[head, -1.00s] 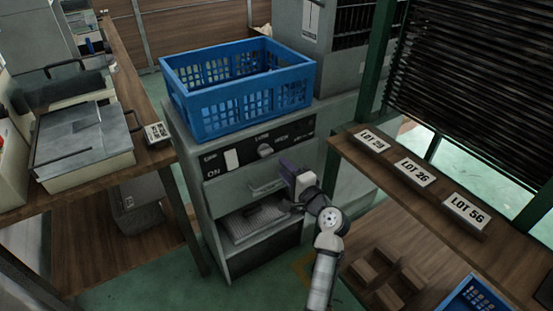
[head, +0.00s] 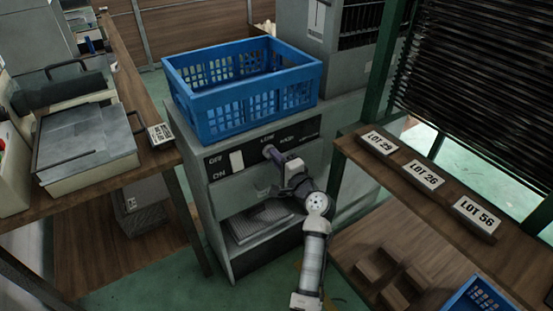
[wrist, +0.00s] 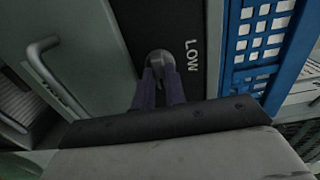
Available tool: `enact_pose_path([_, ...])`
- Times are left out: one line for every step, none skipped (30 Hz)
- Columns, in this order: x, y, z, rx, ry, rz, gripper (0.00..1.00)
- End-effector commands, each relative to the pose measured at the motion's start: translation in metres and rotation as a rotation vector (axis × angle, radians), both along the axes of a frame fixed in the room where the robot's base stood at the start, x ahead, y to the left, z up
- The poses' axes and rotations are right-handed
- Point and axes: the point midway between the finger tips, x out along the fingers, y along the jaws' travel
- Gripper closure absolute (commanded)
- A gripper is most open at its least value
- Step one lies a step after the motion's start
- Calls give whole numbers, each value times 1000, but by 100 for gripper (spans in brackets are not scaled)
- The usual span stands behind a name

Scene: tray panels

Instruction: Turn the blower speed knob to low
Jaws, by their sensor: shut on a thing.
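The blower speed knob (head: 267,150) is a small grey knob on the dark control strip of the grey machine (head: 190,134), with a LOW label just above it and a HIGH label to its right. In the wrist view the rounded end of the knob (wrist: 161,58) shows between the fingertips, with LOW printed beside it. My gripper (head: 273,156) is shut on the knob; its two dark fingers (wrist: 159,78) also show in the wrist view. The knob's pointer is not clear, so I cannot tell its setting.
A white OFF/ON switch (head: 236,161) sits left of the knob. A blue crate (head: 250,103) stands on top of the machine, close above the strip. A handle (wrist: 52,72) is nearby. A wooden bench with lot signs (head: 424,175) stands at right.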

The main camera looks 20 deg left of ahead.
Motion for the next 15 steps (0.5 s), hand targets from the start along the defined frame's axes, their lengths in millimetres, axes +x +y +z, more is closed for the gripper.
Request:
enact_pose_path([0, 0, 0, 0, 0, 0, 100])
enact_pose_path([0, 0, 0, 0, 0, 0, 100])
enact_pose_path([0, 0, 0, -1, -1, 0, 100])
enact_pose_path([0, 0, -1, -2, -2, 0, 100])
enact_pose_path([0, 0, -1, -4, -5, 0, 100])
enact_pose_path([0, 0, -1, -7, -9, 0, 100])
enact_pose_path([0, 0, -2, -11, -14, 0, 100])
enact_pose_path([0, 0, -2, -15, -20, 0, 100])
enact_pose_path([0, 0, -2, -22, -28, 0, 100])
enact_pose_path([0, 0, -3, -29, -37, 1, 100])
enact_pose_path([0, 0, -3, -36, -46, 1, 100])
enact_pose_path([0, 0, -3, -49, -63, 2, 100])
enact_pose_path([0, 0, -4, -58, -76, 2, 100])
enact_pose_path([0, 0, -4, -69, -90, 3, 100])
enact_pose_path([0, 0, -4, -87, -112, 3, 100])
